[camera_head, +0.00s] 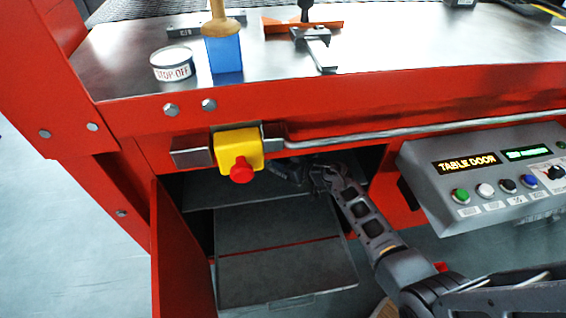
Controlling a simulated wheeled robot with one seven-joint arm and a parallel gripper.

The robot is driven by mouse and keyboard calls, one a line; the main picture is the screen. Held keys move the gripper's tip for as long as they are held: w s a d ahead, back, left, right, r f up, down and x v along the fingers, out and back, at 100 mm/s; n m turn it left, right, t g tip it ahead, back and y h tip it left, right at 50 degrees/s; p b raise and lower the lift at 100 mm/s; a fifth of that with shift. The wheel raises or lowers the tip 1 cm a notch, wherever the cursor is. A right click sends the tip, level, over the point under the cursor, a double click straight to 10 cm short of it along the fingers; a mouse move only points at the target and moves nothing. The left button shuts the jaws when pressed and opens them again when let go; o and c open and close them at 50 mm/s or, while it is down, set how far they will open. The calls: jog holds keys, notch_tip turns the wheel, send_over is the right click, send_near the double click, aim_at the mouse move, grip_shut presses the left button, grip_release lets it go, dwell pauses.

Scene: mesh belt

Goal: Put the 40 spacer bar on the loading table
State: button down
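The loading table (400,50) has a bare steel top in a red frame and fills the upper part of the head view. No bar reading 40 can be made out. A dark grey bar with a small pale label (190,31) lies at the table's back left, its marking too small to read surely. My gripper (300,171) is below the table's front edge, at the mouth of the open red cabinet (180,245).
On the table stand a STOP OFF tin (172,65), a blue pot (223,54) with a wooden handle, an orange-red bar (285,28) and a grey metal piece (320,50). A rail (400,131), red button (241,171) and control panel (480,185) line the front. A grey tray (285,265) sticks out below.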

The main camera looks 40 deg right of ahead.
jog(key=c, duration=0.8)
grip_release()
